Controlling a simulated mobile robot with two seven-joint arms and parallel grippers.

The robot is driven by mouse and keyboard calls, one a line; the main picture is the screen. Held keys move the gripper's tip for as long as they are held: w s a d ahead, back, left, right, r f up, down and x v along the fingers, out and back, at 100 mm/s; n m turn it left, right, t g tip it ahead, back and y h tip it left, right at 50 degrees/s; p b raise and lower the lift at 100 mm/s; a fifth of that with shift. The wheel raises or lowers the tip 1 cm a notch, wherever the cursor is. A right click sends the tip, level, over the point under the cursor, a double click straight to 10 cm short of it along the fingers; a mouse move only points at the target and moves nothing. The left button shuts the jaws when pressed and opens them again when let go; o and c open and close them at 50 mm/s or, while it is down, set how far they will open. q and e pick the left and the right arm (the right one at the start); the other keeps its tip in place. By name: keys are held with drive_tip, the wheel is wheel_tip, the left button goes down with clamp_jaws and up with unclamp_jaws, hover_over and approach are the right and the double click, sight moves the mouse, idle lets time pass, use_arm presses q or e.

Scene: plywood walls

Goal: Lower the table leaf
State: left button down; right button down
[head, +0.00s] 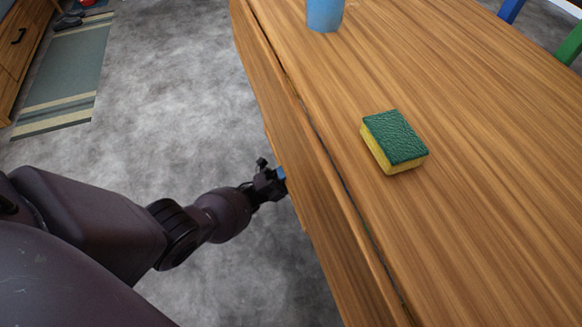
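The wooden table (480,170) fills the right side of the head view. Its leaf (300,165) is the narrow strip along the table's left side, beyond a dark seam. The leaf looks tilted downward from the tabletop, but its exact angle is hard to tell. My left gripper (280,178) is at the leaf's outer edge, about midway along it. Its fingertips are small and partly hidden by the leaf, so I cannot tell whether they are open or touch it. My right gripper is not in view.
A green and yellow sponge (395,141) lies on the tabletop near the seam. A blue cup (325,12) stands farther back. Blue (511,9) and green (570,45) chair parts show at the far right. Grey floor left of the table is clear, with a striped mat (65,75) beyond.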

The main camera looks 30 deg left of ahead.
use_arm(q)
drive_tip(key=shift+w+r, duration=0.4)
drive_tip(key=shift+r, duration=0.2)
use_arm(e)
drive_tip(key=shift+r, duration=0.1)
use_arm(q)
drive_tip(key=c, duration=1.1)
unclamp_jaws()
drive_tip(key=shift+o, duration=0.2)
drive_tip(key=shift+s+a+f, duration=0.1)
drive_tip(key=shift+s+f, duration=0.05)
drive_tip(key=shift+s+a+f, duration=0.3)
drive_tip(key=shift+s+f, duration=0.1)
drive_tip(key=shift+f, duration=0.1)
drive_tip(key=shift+v, duration=0.85)
drive_tip(key=s+a+p, duration=0.1)
drive_tip(key=s+a, duration=0.6)
drive_tip(key=s, duration=0.2)
drive_tip(key=shift+s+a, duration=0.2)
drive_tip(key=shift+a, duration=0.15)
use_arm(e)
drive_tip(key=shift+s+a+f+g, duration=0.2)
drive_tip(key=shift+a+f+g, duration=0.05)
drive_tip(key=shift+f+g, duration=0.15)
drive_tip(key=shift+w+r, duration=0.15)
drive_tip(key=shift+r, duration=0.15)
